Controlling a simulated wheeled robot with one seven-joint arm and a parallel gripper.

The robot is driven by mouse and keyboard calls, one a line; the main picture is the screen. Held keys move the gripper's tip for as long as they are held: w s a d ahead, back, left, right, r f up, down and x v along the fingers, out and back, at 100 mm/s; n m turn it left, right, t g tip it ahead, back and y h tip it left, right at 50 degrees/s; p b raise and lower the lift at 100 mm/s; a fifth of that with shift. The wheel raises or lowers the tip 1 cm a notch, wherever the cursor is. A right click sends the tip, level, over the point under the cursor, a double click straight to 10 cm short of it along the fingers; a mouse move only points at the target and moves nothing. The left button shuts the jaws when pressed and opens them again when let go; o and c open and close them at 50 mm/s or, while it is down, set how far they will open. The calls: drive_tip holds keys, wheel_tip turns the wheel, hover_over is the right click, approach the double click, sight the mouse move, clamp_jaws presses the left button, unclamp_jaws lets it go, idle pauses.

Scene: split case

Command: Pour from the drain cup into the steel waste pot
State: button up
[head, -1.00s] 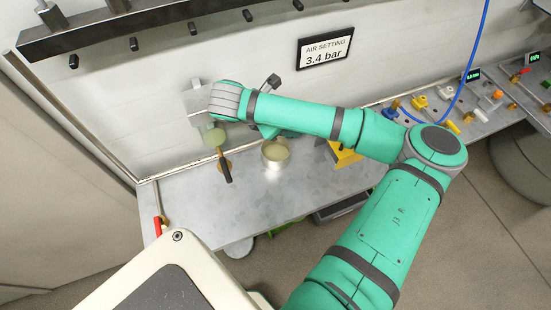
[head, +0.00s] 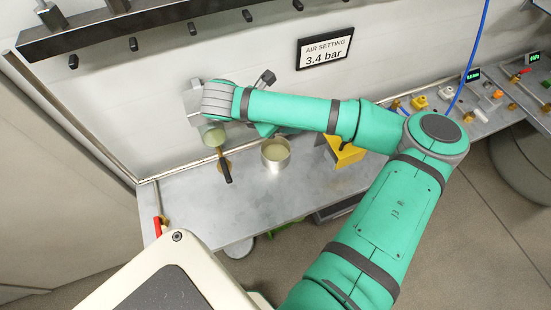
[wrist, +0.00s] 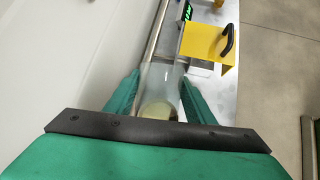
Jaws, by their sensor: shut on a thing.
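My gripper (wrist: 160,90) is shut on the drain cup (wrist: 161,76), a clear cup with pale yellow liquid low in it, between the two teal fingers in the wrist view. In the head view my forearm hides the cup and the fingertips. The steel waste pot (head: 276,162) stands on the metal bench in the head view, with pale yellowish contents showing inside. It is just below my arm in that picture. The pot cannot be made out in the wrist view. I cannot tell the cup's exact tilt or its height over the pot.
A yellow block with a black handle (wrist: 207,43) stands on the bench, right of the pot in the head view. A brass valve with a black lever (head: 225,170), below a greenish bowl (head: 213,137), is left of the pot. The bench front (head: 210,210) is clear.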

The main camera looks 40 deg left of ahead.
drive_tip(key=shift+s+a+r+t, duration=0.1)
drive_tip(key=shift+s+r+t, duration=0.1)
drive_tip(key=shift+r, duration=0.6)
drive_tip(key=shift+s+r+t, duration=0.1)
drive_tip(key=shift+r+t, duration=0.1)
drive_tip(key=shift+r, duration=0.6)
drive_tip(key=shift+w+r, duration=0.1)
drive_tip(key=shift+r, duration=0.4)
drive_tip(key=shift+r+t, duration=0.1)
drive_tip(key=shift+t, duration=0.2)
drive_tip(key=shift+r+h, duration=0.1)
drive_tip(key=shift+h, duration=0.2)
drive_tip(key=shift+a+r, duration=0.1)
drive_tip(key=shift+r, duration=0.5)
drive_tip(key=shift+s+r+t, duration=0.15)
drive_tip(key=shift+s+t, duration=0.05)
drive_tip(key=shift+t, duration=0.1)
drive_tip(key=shift+s+r, duration=0.15)
drive_tip(key=shift+r, duration=0.15)
drive_tip(key=shift+r+t, duration=0.3)
drive_tip(key=shift+r, duration=0.3)
drive_tip(key=shift+s+r, duration=0.1)
drive_tip(key=shift+r, duration=0.05)
